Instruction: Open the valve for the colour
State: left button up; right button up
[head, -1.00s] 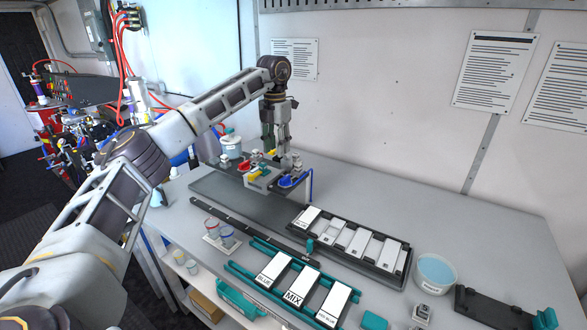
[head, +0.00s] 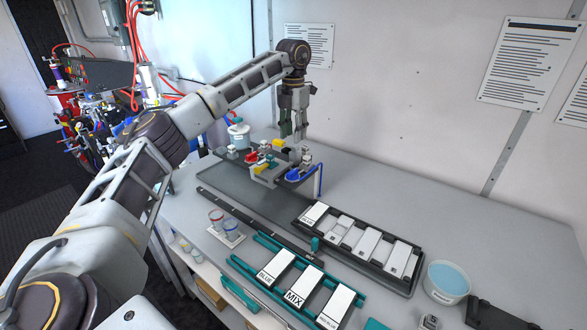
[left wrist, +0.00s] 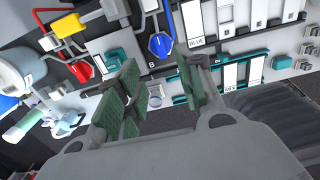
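The valve block (head: 262,172) stands at the back of the bench. It carries a red valve handle (head: 250,157), yellow handles (head: 279,143) and a blue valve handle (head: 301,175). In the left wrist view the blue handle (left wrist: 160,44) is top centre, near a letter B, and the red handle (left wrist: 82,71) is at left. My left gripper (head: 292,136) points down above and behind the block. Its green-padded fingers (left wrist: 160,82) are apart with nothing between them. It does not appear to touch any handle. My right gripper is not visible.
A white tub (head: 238,137) stands left of the block. The wall rises close behind; the bench's right back is clear.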

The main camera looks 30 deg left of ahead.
aim_at(293, 170)
pick_arm(q)
notch_tip(293, 170, down, 14)
jog(key=shift+r+p, duration=0.1)
jog(key=shift+p, duration=0.75)
grip_shut()
dwell(0.3)
